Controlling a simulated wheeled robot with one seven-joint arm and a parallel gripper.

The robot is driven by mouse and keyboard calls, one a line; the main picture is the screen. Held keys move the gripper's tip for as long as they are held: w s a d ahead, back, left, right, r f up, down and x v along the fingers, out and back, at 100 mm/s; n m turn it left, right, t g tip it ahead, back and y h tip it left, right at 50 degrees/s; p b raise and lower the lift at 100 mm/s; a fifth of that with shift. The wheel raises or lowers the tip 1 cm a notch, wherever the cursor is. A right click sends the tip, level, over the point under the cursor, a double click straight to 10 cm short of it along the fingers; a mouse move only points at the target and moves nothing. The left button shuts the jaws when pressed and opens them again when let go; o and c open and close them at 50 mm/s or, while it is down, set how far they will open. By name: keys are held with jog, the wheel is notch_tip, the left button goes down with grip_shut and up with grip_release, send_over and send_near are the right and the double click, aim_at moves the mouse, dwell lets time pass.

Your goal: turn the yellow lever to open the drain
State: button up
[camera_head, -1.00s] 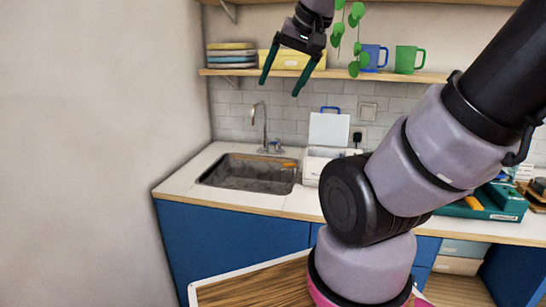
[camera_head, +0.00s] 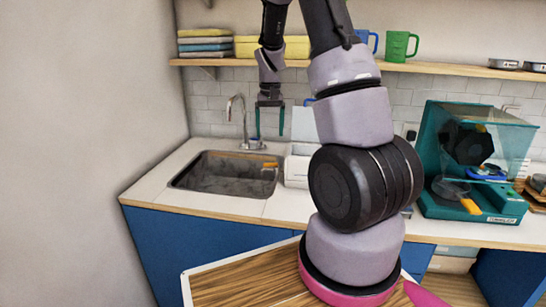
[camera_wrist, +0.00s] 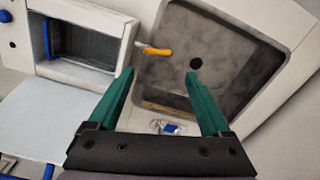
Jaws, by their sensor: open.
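The sink (camera_head: 215,182) is set in the white counter by the wall. The yellow-orange lever (camera_head: 270,165) sits at its right side in the head view. In the wrist view the lever (camera_wrist: 157,51) lies near the sink's left edge, pointing over the grey basin (camera_wrist: 235,75). A dark round drain hole (camera_wrist: 196,63) shows in the basin floor. My gripper (camera_head: 269,135) has two green fingers, open and empty, pointing down above the back right of the sink. In the wrist view, the lever appears beyond and between the fingertips (camera_wrist: 160,74), apart from them.
A curved faucet (camera_head: 237,112) stands behind the sink. A white box (camera_head: 298,165) with a raised lid is right of the sink; its open dark interior (camera_wrist: 84,44) shows in the wrist view. A teal machine (camera_head: 432,195) stands farther right. A shelf (camera_head: 455,69) runs above.

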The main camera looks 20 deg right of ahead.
aim_at(271, 165)
jog(key=f, duration=1.1)
jog(key=shift+w+d+f, duration=0.2)
jog(key=shift+f, duration=0.1)
jog(key=c, duration=1.1)
jog(key=m, duration=0.3)
jog(key=shift+w+d, duration=0.15)
jog(key=shift+w, duration=0.15)
jog(key=o, duration=1.1)
